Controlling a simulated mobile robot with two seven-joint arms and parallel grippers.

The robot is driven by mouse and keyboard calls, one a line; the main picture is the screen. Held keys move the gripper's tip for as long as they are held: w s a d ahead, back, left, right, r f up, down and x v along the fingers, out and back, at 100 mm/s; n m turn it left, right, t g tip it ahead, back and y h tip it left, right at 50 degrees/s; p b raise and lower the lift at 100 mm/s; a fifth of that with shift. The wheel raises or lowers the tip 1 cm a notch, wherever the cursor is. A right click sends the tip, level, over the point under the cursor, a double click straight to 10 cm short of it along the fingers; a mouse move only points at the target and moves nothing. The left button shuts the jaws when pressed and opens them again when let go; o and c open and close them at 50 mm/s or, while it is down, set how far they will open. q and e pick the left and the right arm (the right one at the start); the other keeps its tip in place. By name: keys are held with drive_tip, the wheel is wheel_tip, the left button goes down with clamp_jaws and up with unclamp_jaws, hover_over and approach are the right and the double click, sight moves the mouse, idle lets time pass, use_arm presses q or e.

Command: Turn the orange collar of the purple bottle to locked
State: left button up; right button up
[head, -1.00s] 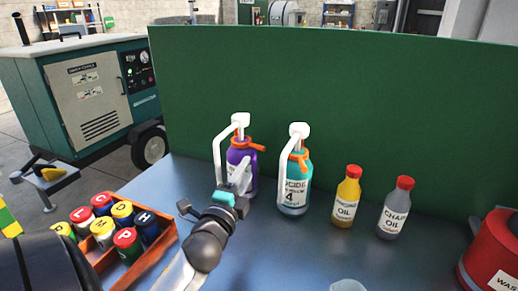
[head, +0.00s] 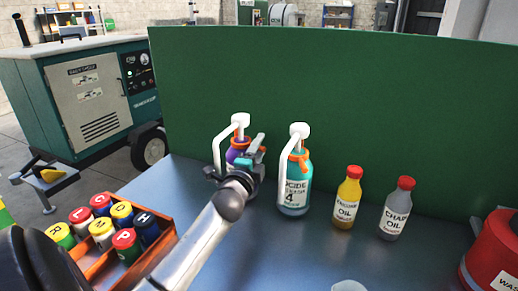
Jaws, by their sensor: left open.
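The purple bottle (head: 232,157) stands on the blue table near the green panel, with a white pump head and a bent white spout on the left. Its orange collar (head: 239,142) shows only in part; the collar's lever is hidden behind my gripper. My left gripper (head: 251,151) is open, in front of the bottle's upper right side at collar height. I cannot tell whether it touches the collar. The arm hides most of the bottle's lower body. My right gripper is not in view.
A teal bottle (head: 295,190) with its own orange collar and white pump stands close to the right of my gripper. Further right are a yellow oil bottle (head: 347,203), a grey one (head: 394,215) and a red bin (head: 490,255). An orange crate (head: 167,243) holds several canisters.

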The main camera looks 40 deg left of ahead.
use_arm(q)
clamp_jaws()
idle(1.4)
